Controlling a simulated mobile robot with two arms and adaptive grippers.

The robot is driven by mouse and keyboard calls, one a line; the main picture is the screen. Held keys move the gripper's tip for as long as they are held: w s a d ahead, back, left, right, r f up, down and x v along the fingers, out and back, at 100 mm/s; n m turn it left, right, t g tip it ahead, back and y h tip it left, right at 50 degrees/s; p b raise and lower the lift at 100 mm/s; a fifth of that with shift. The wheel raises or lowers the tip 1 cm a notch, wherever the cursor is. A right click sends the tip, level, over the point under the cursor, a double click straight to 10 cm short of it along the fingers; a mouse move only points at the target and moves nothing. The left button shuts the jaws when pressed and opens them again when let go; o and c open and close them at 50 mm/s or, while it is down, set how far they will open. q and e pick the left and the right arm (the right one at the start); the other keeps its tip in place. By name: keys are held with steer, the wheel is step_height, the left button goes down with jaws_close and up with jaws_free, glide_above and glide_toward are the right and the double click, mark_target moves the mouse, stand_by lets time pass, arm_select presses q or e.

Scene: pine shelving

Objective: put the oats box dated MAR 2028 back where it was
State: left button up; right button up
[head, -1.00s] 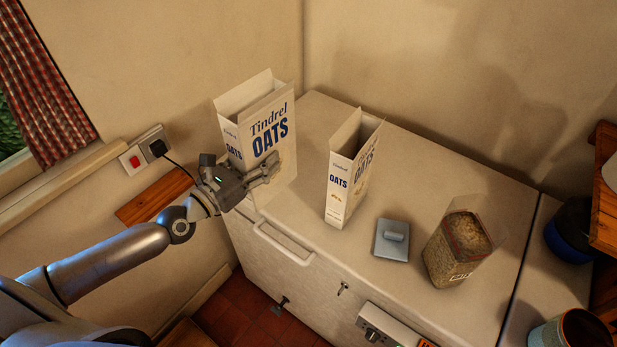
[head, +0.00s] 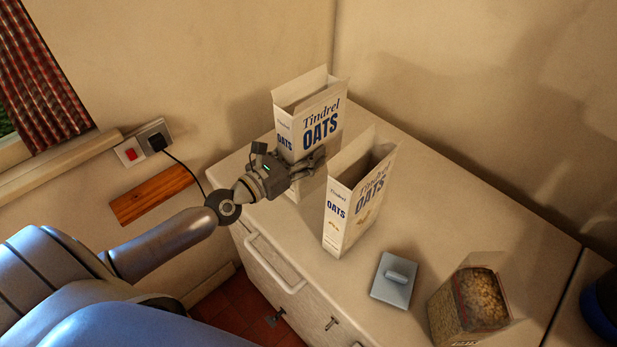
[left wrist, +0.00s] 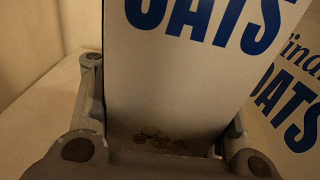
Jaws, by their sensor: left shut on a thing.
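Two open-topped white Tindrel oats boxes are on the white chest top. My left gripper (head: 296,172) is shut on the rear-left oats box (head: 312,128), around its lower part. It also fills the left wrist view (left wrist: 185,75) between the fingers (left wrist: 165,140). The box is upright; I cannot tell whether its base touches the top. The other oats box (head: 345,217) stands upright just to the right and nearer, partly overlapping it in the head view; it shows at the right of the left wrist view (left wrist: 297,95). No date is readable on either box. My right gripper is not in view.
A clear container of oats (head: 470,305) stands at the right. A cable runs from the wall socket (head: 152,140) behind my arm. The top's back right is clear.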

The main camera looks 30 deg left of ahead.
arm_select(q)
steer(key=shift+w+f+b, duration=0.25)
steer(key=shift+f+b, duration=0.15)
steer(key=shift+f, duration=0.75)
steer(key=shift+w+f, duration=0.15)
steer(key=shift+f, duration=0.1)
step_height(320, 180, down, 3)
steer(key=shift+r+b, duration=0.1)
steer(key=shift+b, duration=0.7)
steer(key=shift+f, duration=0.4)
steer(key=o, duration=1.2)
steer(key=shift+s, duration=0.2)
steer(key=shift+o, duration=0.7)
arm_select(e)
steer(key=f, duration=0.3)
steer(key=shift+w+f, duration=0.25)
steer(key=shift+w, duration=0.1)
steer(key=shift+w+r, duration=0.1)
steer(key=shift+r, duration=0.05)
